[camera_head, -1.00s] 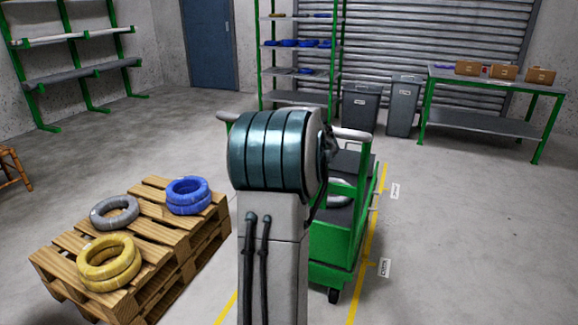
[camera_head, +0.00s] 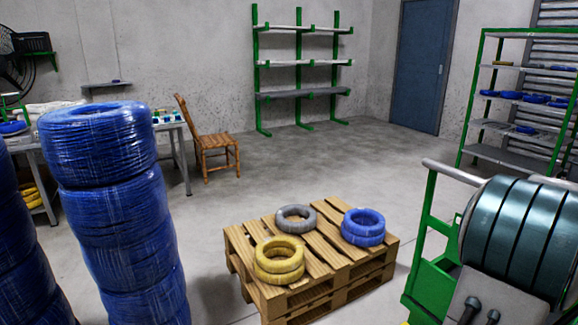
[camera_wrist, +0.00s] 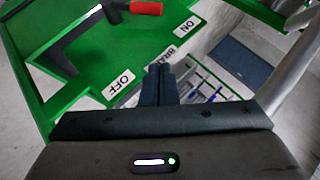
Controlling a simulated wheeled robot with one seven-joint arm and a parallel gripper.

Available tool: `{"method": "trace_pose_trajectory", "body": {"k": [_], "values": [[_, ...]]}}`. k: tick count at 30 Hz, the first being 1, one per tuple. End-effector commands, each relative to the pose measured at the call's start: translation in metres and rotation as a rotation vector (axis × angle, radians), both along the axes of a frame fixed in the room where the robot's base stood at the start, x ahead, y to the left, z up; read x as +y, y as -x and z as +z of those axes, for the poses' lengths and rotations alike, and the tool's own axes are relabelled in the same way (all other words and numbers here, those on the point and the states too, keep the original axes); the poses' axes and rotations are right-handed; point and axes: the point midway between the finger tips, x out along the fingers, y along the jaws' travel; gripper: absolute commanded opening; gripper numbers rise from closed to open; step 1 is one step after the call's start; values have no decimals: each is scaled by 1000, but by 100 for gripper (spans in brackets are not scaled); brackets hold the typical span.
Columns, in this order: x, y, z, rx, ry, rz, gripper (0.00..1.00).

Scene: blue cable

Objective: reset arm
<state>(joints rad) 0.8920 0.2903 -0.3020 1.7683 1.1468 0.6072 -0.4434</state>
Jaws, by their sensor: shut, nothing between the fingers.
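My gripper (camera_wrist: 158,84) shows in the wrist view with its two dark fingers together and nothing between them. It is over a green cart panel (camera_wrist: 125,60) with white labels reading ON and OFF and a third, partly covered label. A lever with a red handle (camera_wrist: 147,8) lies at the top of that view. There, a blue cable coil (camera_head: 363,228), a grey coil (camera_head: 296,217) and a yellow coil (camera_head: 279,262) rest on a wooden pallet (camera_head: 338,276).
Tall stacks of blue coils (camera_head: 115,200) stand close at the left. A green cart (camera_head: 432,285) is at the lower right. A wooden chair (camera_head: 214,145), wall rack (camera_head: 303,62) and green shelf (camera_head: 505,130) stand behind. The floor (camera_head: 330,165) behind the pallet is clear.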

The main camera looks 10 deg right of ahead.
Motion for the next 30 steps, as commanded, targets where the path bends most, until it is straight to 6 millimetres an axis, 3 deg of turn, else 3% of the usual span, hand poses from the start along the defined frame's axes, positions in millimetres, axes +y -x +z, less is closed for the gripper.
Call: {"method": "trace_pose_trajectory", "body": {"k": [2,5,8,10,15,17,21,24,27,30], "values": [[10,-6,6,5,-3,23,0],[43,-23,23,24,-10,96,0],[102,-46,46,63,-23,226,0],[152,-59,63,104,-30,336,0],[280,-63,99,231,-21,617,0],[324,-55,111,285,-6,721,0],[411,-19,133,423,60,946,0],[457,15,147,525,135,1090,0],[486,49,156,615,218,1203,0],[500,75,160,686,296,1279,0]]}}
